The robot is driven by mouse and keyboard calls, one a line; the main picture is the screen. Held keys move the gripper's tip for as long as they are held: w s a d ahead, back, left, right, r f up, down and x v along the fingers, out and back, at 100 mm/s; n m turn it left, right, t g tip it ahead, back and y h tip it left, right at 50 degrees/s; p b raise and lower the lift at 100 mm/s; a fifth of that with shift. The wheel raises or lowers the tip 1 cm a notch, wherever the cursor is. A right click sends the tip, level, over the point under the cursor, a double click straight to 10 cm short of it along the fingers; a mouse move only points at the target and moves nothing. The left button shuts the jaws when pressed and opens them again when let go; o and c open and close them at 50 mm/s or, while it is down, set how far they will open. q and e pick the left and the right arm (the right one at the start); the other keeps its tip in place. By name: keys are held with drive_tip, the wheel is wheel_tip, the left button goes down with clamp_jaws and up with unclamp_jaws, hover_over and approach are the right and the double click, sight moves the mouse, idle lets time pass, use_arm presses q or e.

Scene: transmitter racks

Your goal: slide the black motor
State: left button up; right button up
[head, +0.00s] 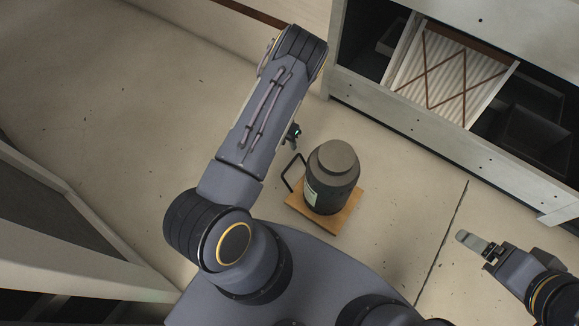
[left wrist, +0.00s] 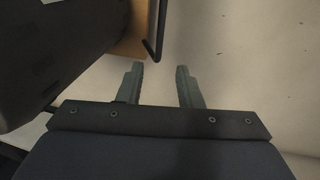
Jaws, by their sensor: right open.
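The black motor (head: 340,192), a dark cylinder with a grey top and a pale label, stands upright on a wooden base (head: 336,222) on the floor. A black bent handle (head: 288,172) sticks out to its left. My left gripper (head: 292,133) is mostly hidden by its arm, just above the handle in the picture. In the left wrist view the left gripper (left wrist: 159,72) is open and empty. There the handle (left wrist: 157,40) lies just ahead of the fingertips, and the motor (left wrist: 45,50) fills the upper left. My right gripper (head: 476,243) is open and empty, well right of the motor.
A grey rack (head: 440,135) with open bays stands at the upper right, one bay holding a ribbed white panel (head: 447,75) with brown crossed bars. Another rack frame (head: 60,240) is at the lower left. The floor (head: 120,110) left of my left arm is clear.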

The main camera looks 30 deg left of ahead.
sight(291, 163)
use_arm(q)
drive_tip(key=shift+g, duration=0.3)
drive_tip(key=f+b, duration=0.1)
drive_tip(key=f, duration=0.2)
drive_tip(key=s+d+f+b, duration=0.1)
drive_tip(key=f, duration=0.2)
drive_tip(key=f+b, duration=0.1)
drive_tip(key=f, duration=0.2)
drive_tip(key=shift+s+d+f, duration=0.2)
drive_tip(key=shift+d, duration=0.15)
drive_tip(key=shift+c, duration=0.3)
clamp_jaws()
